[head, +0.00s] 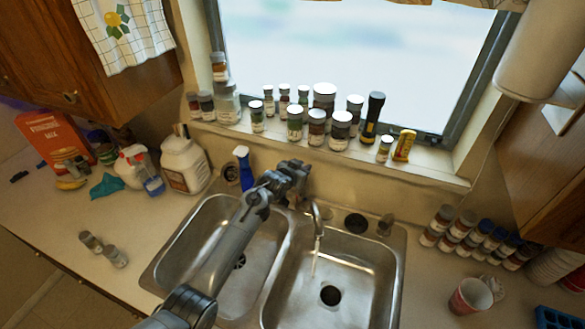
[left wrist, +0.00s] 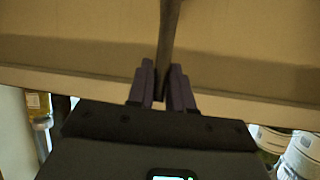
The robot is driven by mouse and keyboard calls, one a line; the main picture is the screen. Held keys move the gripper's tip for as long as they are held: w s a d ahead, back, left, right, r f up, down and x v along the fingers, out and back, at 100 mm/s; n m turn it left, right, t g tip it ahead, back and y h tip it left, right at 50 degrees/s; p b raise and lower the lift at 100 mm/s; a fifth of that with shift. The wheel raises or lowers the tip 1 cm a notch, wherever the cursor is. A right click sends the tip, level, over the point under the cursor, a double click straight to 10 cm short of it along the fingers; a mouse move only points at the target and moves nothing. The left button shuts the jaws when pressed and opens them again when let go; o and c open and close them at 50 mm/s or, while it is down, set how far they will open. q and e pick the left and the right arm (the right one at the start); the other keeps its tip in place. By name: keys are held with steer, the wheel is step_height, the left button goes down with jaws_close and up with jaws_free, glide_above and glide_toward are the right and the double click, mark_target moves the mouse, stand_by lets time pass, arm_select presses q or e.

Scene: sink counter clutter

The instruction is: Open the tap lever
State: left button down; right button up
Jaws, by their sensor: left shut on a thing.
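The metal tap (head: 317,218) stands at the back of the double sink, between the two basins, with its spout over the right basin. A thin pale streak below the spout looks like running water. My left gripper (head: 300,172) reaches across the left basin to just behind and above the tap. In the left wrist view its two fingers (left wrist: 163,88) are closed on a thin dark bar, which looks like the tap lever (left wrist: 172,35). In the head view the gripper hides the lever. My right gripper is not in view.
The steel sink (head: 398,280) has two empty-looking basins. Jars and a flashlight (head: 373,116) crowd the windowsill behind. A blue spray bottle (head: 244,168) and white jug (head: 185,165) stand left of the gripper. Jars and a red cup (head: 470,297) are at right.

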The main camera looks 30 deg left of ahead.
arm_select(q)
steer(key=shift+f, duration=0.1)
steer(key=c, duration=1.1)
jaws_free()
steer(key=b+v, duration=0.1)
steer(key=v, duration=0.9)
steer(key=shift+s, duration=0.35)
